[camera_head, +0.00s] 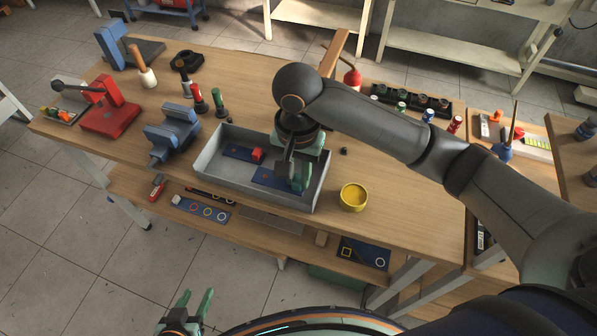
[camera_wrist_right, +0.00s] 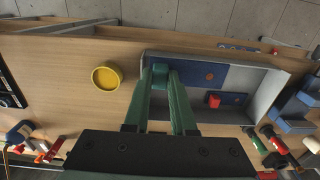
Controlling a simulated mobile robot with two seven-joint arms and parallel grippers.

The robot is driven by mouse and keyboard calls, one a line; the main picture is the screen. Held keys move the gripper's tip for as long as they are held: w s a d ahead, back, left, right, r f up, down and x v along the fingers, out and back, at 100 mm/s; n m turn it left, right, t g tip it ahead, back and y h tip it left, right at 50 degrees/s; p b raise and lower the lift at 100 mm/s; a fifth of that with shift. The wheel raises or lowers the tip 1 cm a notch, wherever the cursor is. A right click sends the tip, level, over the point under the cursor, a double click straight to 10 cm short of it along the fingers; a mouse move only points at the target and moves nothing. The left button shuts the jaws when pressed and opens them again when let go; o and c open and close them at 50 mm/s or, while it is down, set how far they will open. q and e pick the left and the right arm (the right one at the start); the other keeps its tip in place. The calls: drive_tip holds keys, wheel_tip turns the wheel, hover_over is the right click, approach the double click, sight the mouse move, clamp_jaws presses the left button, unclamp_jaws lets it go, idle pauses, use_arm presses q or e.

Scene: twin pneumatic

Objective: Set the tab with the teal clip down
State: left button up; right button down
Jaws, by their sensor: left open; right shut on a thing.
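The grey tray (camera_head: 208,165) on the bench holds two dark blue tabs. The tab with the teal clip (camera_head: 268,179) is at its near right side, and in the wrist view this blue tab (camera_wrist_right: 190,74) shows an orange spot. My right gripper (camera_head: 300,182) points down over the tray and is shut on the teal clip (camera_wrist_right: 160,77) at the tab's end. I cannot tell whether the tab touches the tray floor. The other tab (camera_head: 236,151) lies flat with a red clip (camera_head: 257,155). My left gripper (camera_head: 188,308) is open and empty, away from the bench.
A yellow bowl (camera_head: 353,197) stands right of the tray. A blue vise (camera_head: 174,132) and several screwdriver-like tools (camera_head: 219,102) stand left of and behind it. A red press (camera_head: 108,108) is at the far left. The bench right of the bowl is clear.

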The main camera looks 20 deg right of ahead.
drive_tip(key=w+d+f, duration=0.1)
drive_tip(key=w+f, duration=0.1)
drive_tip(key=w+d+f, duration=0.1)
drive_tip(key=w+f, duration=0.1)
drive_tip(key=w+d+f, duration=0.1)
drive_tip(key=w+f, duration=0.1)
drive_tip(key=shift+w+d+f, duration=0.2)
drive_tip(key=shift+d+f, duration=0.05)
drive_tip(key=shift+d, duration=0.05)
drive_tip(key=shift+w+d+f, duration=0.1)
drive_tip(key=shift+f, duration=0.8)
drive_tip(key=shift+w+d+f, duration=0.1)
drive_tip(key=shift+f, duration=0.8)
drive_tip(key=shift+a+f, duration=0.1)
drive_tip(key=c, duration=1)
unclamp_jaws()
wheel_tip(320, 180, up, 12)
drive_tip(key=shift+r, duration=0.15)
